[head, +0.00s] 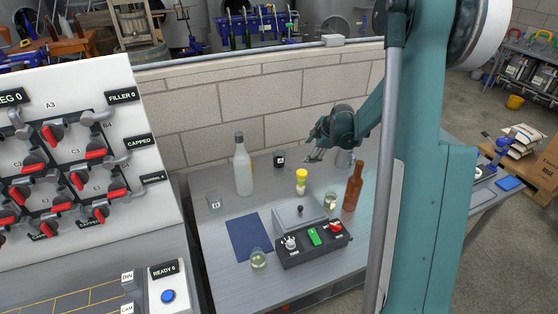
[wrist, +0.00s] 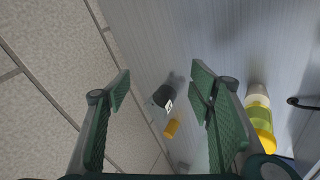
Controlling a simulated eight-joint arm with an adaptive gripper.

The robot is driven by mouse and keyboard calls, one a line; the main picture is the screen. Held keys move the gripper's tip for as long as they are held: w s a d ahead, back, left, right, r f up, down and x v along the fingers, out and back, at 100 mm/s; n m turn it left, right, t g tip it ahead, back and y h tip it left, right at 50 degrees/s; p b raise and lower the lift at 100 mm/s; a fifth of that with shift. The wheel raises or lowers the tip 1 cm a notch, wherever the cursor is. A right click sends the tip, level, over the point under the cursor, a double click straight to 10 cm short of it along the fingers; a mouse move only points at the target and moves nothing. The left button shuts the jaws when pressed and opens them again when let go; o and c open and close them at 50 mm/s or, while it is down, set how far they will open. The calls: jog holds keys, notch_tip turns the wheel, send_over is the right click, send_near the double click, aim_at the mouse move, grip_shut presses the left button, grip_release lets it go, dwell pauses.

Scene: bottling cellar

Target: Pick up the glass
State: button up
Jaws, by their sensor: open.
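A short clear glass (head: 258,259) with a little pale yellow liquid stands on the grey table, at the front left corner of a control box. It is the clearest drinking glass in the head view; I cannot make it out in the wrist view. My gripper (head: 314,152) is at the back of the table near the brick wall, well behind and to the right of that glass. In the wrist view my gripper (wrist: 162,85) has its green fingers spread apart with nothing held. A dark labelled jar (wrist: 161,96) shows beyond and between the fingers, apart from them.
A clear bottle (head: 242,168), labelled glass jar (head: 214,204), yellow-capped bottle (head: 301,183), small jar (head: 330,201) and tall brown bottle (head: 353,187) stand around. The control box (head: 312,248) and blue mat (head: 249,237) flank the glass. A sloped valve panel (head: 75,160) rises at left.

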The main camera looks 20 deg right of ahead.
jog(key=w+a+r+n+g+h+p, duration=0.1)
jog(key=w+a+n+g+h, duration=0.15)
jog(key=a+n, duration=0.35)
jog(key=n+h+p, duration=0.2)
jog(key=n, duration=0.3)
send_near(278, 150)
jog(key=shift+s+d+f+g, duration=0.1)
jog(key=shift+s+f+g, duration=0.35)
jog(key=shift+s+f, duration=0.25)
jog(key=shift+f, duration=0.85)
jog(key=shift+x, duration=1.35)
jog(key=shift+b+x, duration=0.35)
jog(key=shift+x, duration=2.3)
